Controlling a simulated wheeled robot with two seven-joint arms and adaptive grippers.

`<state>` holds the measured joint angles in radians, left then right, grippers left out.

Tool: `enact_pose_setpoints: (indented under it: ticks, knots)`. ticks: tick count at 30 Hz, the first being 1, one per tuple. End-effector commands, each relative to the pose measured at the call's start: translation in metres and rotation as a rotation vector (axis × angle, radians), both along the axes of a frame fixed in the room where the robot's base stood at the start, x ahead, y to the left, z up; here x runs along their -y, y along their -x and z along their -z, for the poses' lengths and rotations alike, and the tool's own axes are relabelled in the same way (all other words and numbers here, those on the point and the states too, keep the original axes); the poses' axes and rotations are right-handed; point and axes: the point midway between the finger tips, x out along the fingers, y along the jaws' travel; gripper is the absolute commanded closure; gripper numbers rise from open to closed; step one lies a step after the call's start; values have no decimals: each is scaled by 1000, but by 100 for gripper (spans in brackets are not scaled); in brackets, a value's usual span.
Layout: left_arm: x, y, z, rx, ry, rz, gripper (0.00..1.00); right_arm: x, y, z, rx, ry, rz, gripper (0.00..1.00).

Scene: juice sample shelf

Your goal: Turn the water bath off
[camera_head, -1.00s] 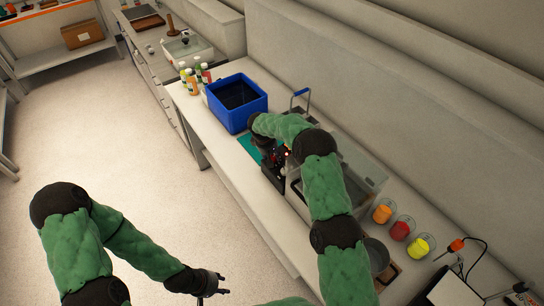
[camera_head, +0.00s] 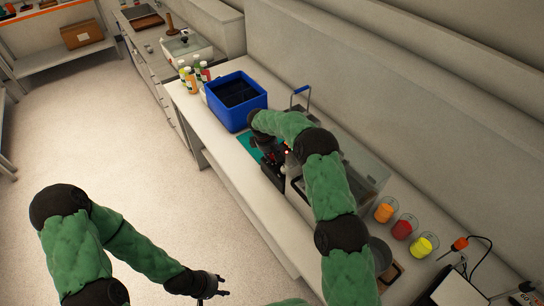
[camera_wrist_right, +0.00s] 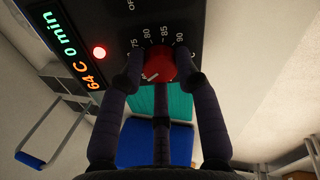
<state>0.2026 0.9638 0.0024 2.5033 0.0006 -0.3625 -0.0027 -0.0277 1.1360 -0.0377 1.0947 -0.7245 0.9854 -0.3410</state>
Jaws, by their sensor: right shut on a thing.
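The water bath (camera_head: 365,175) is a clear-walled tank on the bench, partly hidden behind my right arm. In the right wrist view its dark control panel (camera_wrist_right: 112,30) shows a display (camera_wrist_right: 68,45) reading 64 C and 0 min, and a lit red lamp (camera_wrist_right: 99,52). The red knob (camera_wrist_right: 160,64) has a white pointer mark and printed numbers around it; an OFF label shows at the panel's upper edge. My right gripper (camera_wrist_right: 158,72) is shut on the knob, its fingers around it. My left gripper (camera_head: 222,284) is open and empty over the floor, away from the bench.
A blue crate (camera_head: 236,101) stands on the bench beyond the bath, with several bottles (camera_head: 195,76) behind it. Orange, red and yellow cups (camera_head: 402,229) stand to the right of the bath. A teal mat (camera_head: 250,147) lies near the crate. The floor at left is clear.

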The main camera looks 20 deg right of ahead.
Motion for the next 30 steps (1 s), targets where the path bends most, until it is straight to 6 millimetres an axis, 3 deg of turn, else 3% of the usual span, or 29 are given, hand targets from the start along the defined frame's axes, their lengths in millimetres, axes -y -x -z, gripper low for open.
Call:
enact_pose_setpoints:
  ticks: [12,30]
  knots:
    - [0,0,12,0,0,0,60,-5,0,2,-92,31,-387,99]
    - [0,0,12,0,0,0,60,-6,2,2,-232,82,-938,99]
